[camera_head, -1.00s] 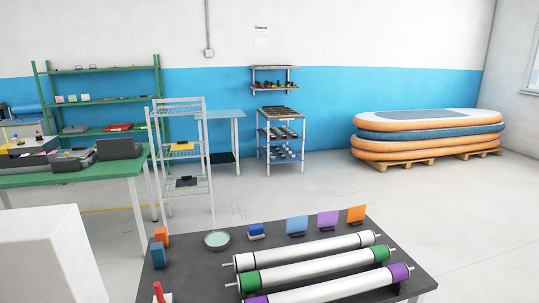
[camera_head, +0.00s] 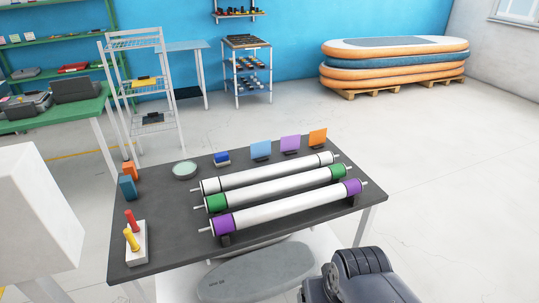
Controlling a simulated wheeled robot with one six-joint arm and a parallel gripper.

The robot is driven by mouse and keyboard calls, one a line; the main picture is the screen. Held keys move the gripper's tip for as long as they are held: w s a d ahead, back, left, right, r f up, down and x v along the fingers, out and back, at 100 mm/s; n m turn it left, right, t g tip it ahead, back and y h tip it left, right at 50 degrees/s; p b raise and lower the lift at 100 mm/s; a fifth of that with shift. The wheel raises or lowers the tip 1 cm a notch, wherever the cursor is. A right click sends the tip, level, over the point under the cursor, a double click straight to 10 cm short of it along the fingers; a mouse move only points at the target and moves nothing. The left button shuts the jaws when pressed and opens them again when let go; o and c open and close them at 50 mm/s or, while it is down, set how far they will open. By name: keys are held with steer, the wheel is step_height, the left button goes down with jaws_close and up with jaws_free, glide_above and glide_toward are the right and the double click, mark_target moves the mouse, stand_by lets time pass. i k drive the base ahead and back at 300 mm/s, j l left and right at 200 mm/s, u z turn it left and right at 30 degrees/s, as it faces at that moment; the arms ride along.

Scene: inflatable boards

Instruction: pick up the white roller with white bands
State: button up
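The white roller with white bands (camera_head: 268,173) lies on the dark table (camera_head: 165,240), the farthest of three parallel rollers. Its end bands are white with thin dark edges, and a short metal pin sticks out at each end. The white roller with green bands (camera_head: 275,188) lies in front of it, and the white roller with purple bands (camera_head: 287,207) is nearest. My gripper's fingers do not show. A dark rounded part, seemingly of my arm, is at the bottom right, apart from the rollers.
Blue, purple and orange cards (camera_head: 290,145) stand behind the rollers, with a round dish (camera_head: 185,169) and a blue block (camera_head: 222,158). Red and yellow handles (camera_head: 131,232) stand in a white holder at left. A grey oval board (camera_head: 257,272) lies below the table's front edge.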

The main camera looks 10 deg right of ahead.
mark_target(211, 186)
steer(key=i+l+u, duration=0.25)
steer(key=i, duration=0.4)
steer(key=i+l+u, duration=0.2)
steer(key=i+l, duration=0.3)
steer(key=i, duration=0.1)
